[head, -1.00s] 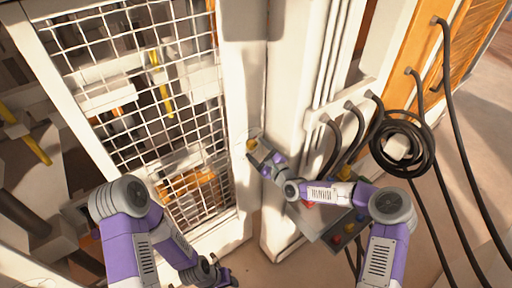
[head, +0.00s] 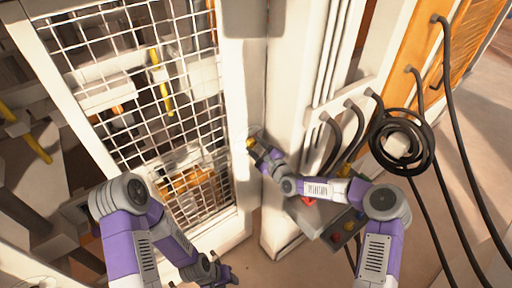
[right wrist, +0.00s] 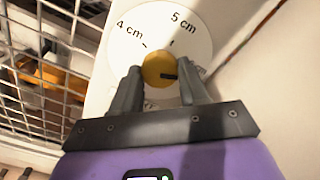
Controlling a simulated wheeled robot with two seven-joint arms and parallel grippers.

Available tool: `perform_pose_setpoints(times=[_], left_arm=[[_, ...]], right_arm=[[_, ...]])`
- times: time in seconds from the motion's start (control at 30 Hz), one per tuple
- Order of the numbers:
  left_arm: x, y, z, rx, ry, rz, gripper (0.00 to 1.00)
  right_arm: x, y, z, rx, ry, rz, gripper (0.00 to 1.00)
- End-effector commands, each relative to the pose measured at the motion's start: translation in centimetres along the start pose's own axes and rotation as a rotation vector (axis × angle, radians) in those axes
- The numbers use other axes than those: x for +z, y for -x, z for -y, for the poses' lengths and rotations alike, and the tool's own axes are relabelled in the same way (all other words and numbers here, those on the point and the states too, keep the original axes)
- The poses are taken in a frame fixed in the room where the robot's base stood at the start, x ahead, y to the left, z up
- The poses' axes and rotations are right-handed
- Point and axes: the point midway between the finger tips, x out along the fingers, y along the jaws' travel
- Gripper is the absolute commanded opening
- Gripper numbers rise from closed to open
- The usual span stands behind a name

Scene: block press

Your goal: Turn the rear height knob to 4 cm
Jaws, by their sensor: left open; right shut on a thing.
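The yellow height knob (right wrist: 157,66) sits on a round white dial (right wrist: 155,22) on a pale post. In the right wrist view the dial reads "4 cm" at upper left and "5 cm" at upper right. A dark mark on the knob points right, toward one finger and away from both labels. My right gripper (right wrist: 160,76) is shut on the knob, one finger on each side; the fingers hide the lower dial. The knob also shows small in the head view (head: 250,143). My left gripper (head: 231,276) is open and empty, low in the head view, away from the knob.
A white wire-mesh guard (head: 150,100) stands left of the post, with machinery behind it. A control box (head: 340,230) with coloured buttons lies below my right forearm. Black cables and a coiled hose (head: 402,130) hang at the right.

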Motion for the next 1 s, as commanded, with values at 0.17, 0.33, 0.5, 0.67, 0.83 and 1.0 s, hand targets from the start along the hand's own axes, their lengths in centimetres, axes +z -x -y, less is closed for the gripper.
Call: perform_pose_setpoints(times=[0.17, 0.33, 0.5, 0.67, 0.83, 1.0], left_arm=[[-0.1, -1.1, 0.4, 0.0, 0.0, 0.0, 0.43], [-0.1, -3.1, 1.2, 0.0, 0.0, 0.0, 0.43], [-0.2, -5.8, 2.2, 0.0, 0.0, 0.0, 0.43], [-0.4, -8.3, 3.1, 0.0, 0.0, 0.0, 0.43], [-0.5, -10.8, 4.0, 0.0, 0.0, 0.0, 0.43], [-0.6, -13.1, 4.9, 0.0, 0.0, 0.0, 0.43]], right_arm=[[-0.1, 0.0, -0.1, -0.001, 0.047, 0.002, 0.13], [-0.3, 0.0, -0.3, 0.0, 0.143, 0.003, 0.13], [-0.5, 0.0, -0.4, -0.002, 0.288, 0.002, 0.13], [-0.4, 0.0, -0.4, -0.002, 0.439, 0.003, 0.13], [-0.4, 0.0, -0.4, -0.002, 0.601, 0.002, 0.13], [-0.3, 0.0, -0.4, -0.001, 0.763, 0.002, 0.13]])
